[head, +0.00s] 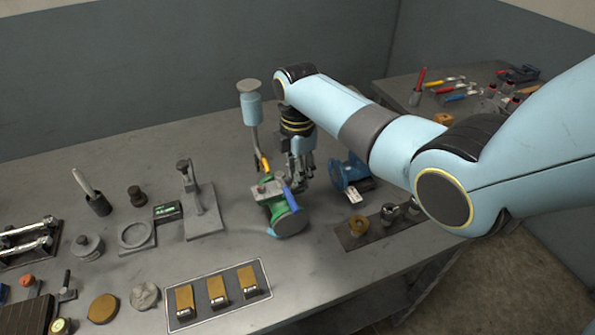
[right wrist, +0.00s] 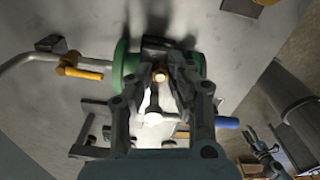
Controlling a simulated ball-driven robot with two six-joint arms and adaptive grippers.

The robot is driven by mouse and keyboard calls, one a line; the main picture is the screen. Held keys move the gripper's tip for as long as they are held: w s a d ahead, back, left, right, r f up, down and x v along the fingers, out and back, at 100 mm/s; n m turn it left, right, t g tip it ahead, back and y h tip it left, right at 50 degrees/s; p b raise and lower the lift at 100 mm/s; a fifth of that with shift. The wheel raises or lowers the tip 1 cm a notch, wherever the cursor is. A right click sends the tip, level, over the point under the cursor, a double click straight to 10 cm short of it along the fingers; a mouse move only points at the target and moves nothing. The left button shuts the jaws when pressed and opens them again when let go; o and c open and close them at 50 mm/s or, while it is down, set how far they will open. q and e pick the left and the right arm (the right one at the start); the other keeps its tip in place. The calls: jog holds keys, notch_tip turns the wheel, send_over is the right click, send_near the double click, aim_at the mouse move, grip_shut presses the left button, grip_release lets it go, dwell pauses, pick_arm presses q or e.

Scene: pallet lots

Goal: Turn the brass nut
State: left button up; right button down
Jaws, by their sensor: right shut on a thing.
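A green valve (head: 288,221) with a blue lever (head: 291,199) stands on the grey workbench. My right gripper (head: 302,170) reaches down just behind it. In the right wrist view, my right gripper (right wrist: 160,82) is shut on a small brass-coloured round piece, the brass nut (right wrist: 160,75), between its fingertips. The green valve (right wrist: 122,62) shows on both sides of the fingers there. The fingers hide most of the nut, and in the head view it cannot be made out. My left gripper is in neither view.
A blue valve (head: 347,172) stands right of the gripper. A stem with a yellow handle (head: 265,163) rises close on its left. A dark plate with fittings (head: 352,240) lies at front right, a tray of brass blocks (head: 258,276) in front. Bare bench lies between stand and valve.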

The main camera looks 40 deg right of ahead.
jog(key=shift+m, duration=1.6)
jog(key=c, duration=1.5)
grip_release()
jog(key=shift+c, duration=0.2)
notch_tip(320, 180, up, 12)
